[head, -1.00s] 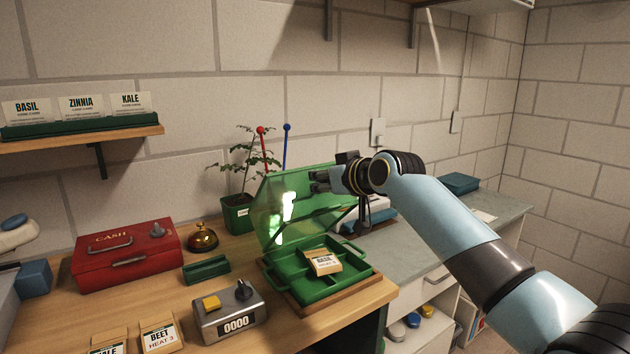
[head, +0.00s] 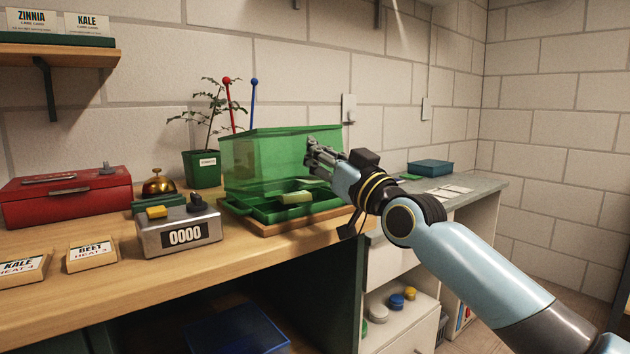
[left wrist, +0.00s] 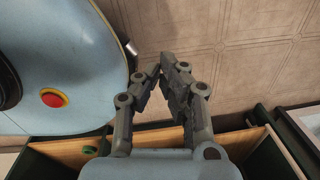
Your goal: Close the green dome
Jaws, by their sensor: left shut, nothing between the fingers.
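The green dome (head: 265,155) is a see-through green lid on the green tray (head: 262,214) in the head view. It is raised, with a gap at its front through which the tray's inside shows. A packet (head: 295,198) lies in the tray. My right gripper (head: 312,150) is at the dome's right side, fingers pointing left; it overlaps the dome in the picture, and I cannot tell if it touches or how wide its fingers are. My left gripper (left wrist: 160,72) shows only in the left wrist view, shut and empty, away from the dome.
A grey counter box (head: 178,234), brass bell (head: 159,184) and red cash box (head: 65,198) stand left of the tray. A potted plant (head: 202,168) and red and blue-tipped stakes are behind. A blue box (head: 430,168) is on the right counter.

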